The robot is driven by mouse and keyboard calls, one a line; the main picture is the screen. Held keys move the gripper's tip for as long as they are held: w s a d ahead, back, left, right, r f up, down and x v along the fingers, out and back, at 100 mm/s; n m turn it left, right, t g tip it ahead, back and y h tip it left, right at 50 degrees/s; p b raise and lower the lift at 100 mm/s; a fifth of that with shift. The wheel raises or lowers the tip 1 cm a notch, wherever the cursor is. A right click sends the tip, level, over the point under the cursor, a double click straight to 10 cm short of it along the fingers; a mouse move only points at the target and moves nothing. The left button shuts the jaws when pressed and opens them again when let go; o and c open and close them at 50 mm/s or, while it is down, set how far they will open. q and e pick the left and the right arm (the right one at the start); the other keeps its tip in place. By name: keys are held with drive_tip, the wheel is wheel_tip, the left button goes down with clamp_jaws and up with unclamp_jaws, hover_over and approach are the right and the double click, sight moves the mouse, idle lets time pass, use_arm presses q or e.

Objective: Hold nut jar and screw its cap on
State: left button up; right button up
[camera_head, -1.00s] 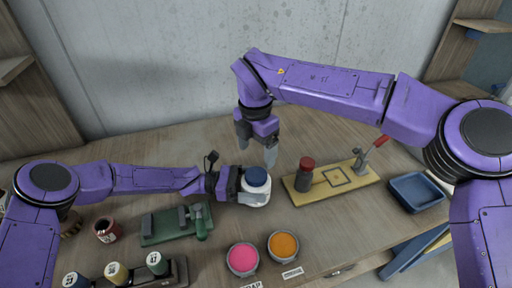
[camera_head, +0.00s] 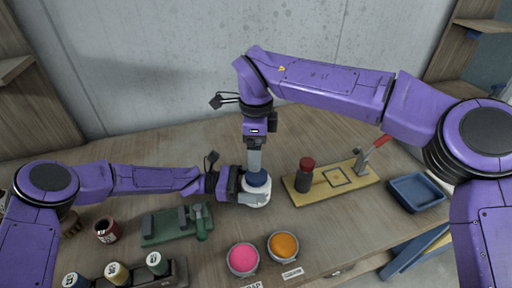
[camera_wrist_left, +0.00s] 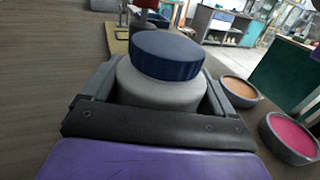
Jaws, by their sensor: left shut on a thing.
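The white nut jar (camera_head: 256,199) stands at the middle of the table, its dark blue cap (camera_head: 257,179) on top. My left gripper (camera_head: 240,186) is shut around the jar from the left. In the left wrist view the jar's pale shoulder (camera_wrist_left: 160,94) sits between the fingers, with the ribbed cap (camera_wrist_left: 166,55) over it. How far the cap is threaded cannot be seen. My right gripper (camera_head: 255,160) points down just above the cap, seen edge-on, so its finger gap is hidden. It does not show in the left wrist view, and contact with the cap cannot be told.
A yellow board (camera_head: 325,187) with a dark red-capped bottle (camera_head: 305,176) and a red-handled clamp lies to the right, beside a blue tray (camera_head: 416,192). Pink (camera_head: 243,259) and orange (camera_head: 283,245) bowls stand in front. A green fixture (camera_head: 172,225) is at left.

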sight(256, 174)
wheel_tip(256, 174, down, 8)
drive_tip(key=shift+f, duration=0.1)
idle(0.5)
drive_tip(key=c, duration=1.1)
drive_tip(key=m, duration=0.4)
drive_tip(key=shift+m, duration=0.3)
drive_tip(key=m, duration=0.6)
drive_tip(key=shift+m, duration=0.4)
drive_tip(key=o, duration=1.3)
drive_tip(key=shift+c, duration=0.2)
wheel_tip(256, 174, up, 12)
